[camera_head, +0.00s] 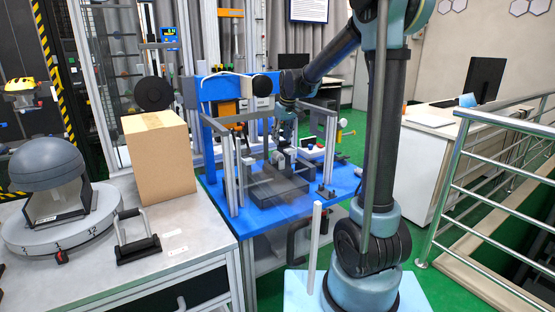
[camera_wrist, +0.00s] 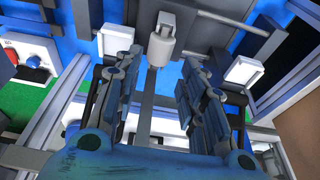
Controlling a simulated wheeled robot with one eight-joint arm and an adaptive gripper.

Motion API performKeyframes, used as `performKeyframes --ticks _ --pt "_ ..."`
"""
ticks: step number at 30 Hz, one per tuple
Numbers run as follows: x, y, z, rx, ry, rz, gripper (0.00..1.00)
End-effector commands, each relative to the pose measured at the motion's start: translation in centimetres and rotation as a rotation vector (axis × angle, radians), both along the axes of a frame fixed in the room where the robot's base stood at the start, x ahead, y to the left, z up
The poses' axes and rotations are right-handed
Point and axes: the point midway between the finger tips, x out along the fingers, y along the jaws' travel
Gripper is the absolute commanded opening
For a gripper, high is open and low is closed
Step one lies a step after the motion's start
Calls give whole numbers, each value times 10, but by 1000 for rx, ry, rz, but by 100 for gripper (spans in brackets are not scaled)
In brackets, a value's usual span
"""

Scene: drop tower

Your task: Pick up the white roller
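A pale, whitish cylinder (camera_wrist: 162,50), which looks like the white roller, sits just ahead of my gripper in the wrist view. It is joined to a grey mount with a thin rod at the top. My gripper (camera_wrist: 159,62) is open, with one finger on each side of the cylinder's line. Whether the fingers reach around it or stop short of it, I cannot tell. In the head view my gripper (camera_head: 284,117) points down inside the drop tower frame, above a small grey part (camera_head: 281,158). Frame bars partly hide it there.
The blue table (camera_head: 262,222) carries a metal frame (camera_head: 329,150) with upright posts close around my gripper. A grey bench on the left holds a cardboard box (camera_head: 160,160), a grey dome (camera_head: 45,163) and a black-based handle (camera_head: 138,248). Metal railings (camera_head: 480,190) stand at the right.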

Motion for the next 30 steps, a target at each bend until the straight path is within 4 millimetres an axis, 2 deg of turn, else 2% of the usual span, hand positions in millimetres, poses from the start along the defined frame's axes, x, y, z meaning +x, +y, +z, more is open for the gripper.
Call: performKeyframes --ticks 3,6,14,24,30 --pt "5 3 -20 0 0 0 38" --pt "7 5 -32 0 0 0 38" --pt "11 7 -46 0 0 0 38" --pt "21 15 -83 0 0 0 38" --pt "23 16 -90 0 0 0 38"
